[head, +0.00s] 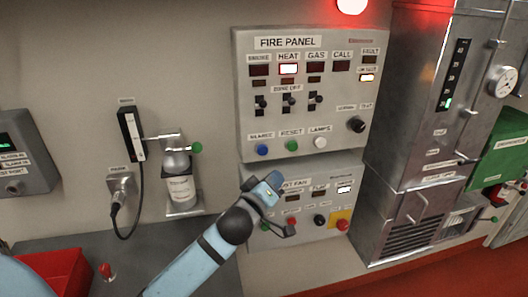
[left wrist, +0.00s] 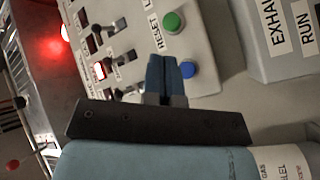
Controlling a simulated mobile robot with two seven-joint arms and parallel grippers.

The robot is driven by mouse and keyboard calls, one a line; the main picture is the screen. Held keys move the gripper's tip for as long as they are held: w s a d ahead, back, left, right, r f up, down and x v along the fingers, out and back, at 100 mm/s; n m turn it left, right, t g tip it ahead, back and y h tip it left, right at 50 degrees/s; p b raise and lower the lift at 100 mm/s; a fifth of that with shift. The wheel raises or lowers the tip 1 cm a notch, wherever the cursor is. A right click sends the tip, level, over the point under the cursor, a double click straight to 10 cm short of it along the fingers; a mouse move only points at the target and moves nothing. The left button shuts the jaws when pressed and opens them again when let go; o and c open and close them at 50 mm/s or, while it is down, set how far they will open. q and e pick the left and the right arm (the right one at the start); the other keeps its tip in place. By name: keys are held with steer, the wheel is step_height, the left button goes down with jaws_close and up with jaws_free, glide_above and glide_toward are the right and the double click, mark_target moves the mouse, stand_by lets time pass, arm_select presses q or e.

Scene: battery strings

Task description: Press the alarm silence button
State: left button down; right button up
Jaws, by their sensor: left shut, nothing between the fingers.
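The fire panel (head: 348,150) is a grey wall box in the head view. Its blue button (head: 262,150), labelled as silence, is at the lower left of a row with a green reset button (head: 292,146) and a white lamps button (head: 320,143). The blue button (left wrist: 190,69) also shows in the left wrist view, close beside my fingertips. My left gripper (head: 272,182) is shut and empty, below the button row in the head view. Its blue fingers (left wrist: 171,66) point toward the panel. I cannot tell whether they touch it. My right gripper is not in view.
A fan panel (head: 330,170) sits below, partly behind my arm. A bottle (head: 180,188) stands left, a metal cabinet (head: 412,120) right.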

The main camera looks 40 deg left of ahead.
arm_select(q)
steer(key=w+a, duration=0.5)
steer(key=a, duration=0.1)
steer(key=shift+w+a, duration=0.15)
steer(key=shift+w, duration=0.05)
stand_by(2.0)
steer(key=shift+w+a, duration=0.3)
steer(key=shift+a, duration=0.05)
steer(key=shift+w+a+p, duration=0.35)
steer(key=shift+w+a, duration=0.05)
steer(key=shift+a, duration=0.1)
stand_by(1.0)
steer(key=shift+d, duration=0.1)
steer(key=shift+s+d, duration=0.7)
steer(key=shift+s+d+p, duration=0.55)
steer(key=shift+s+d, duration=1.1)
steer(key=shift+d, duration=0.3)
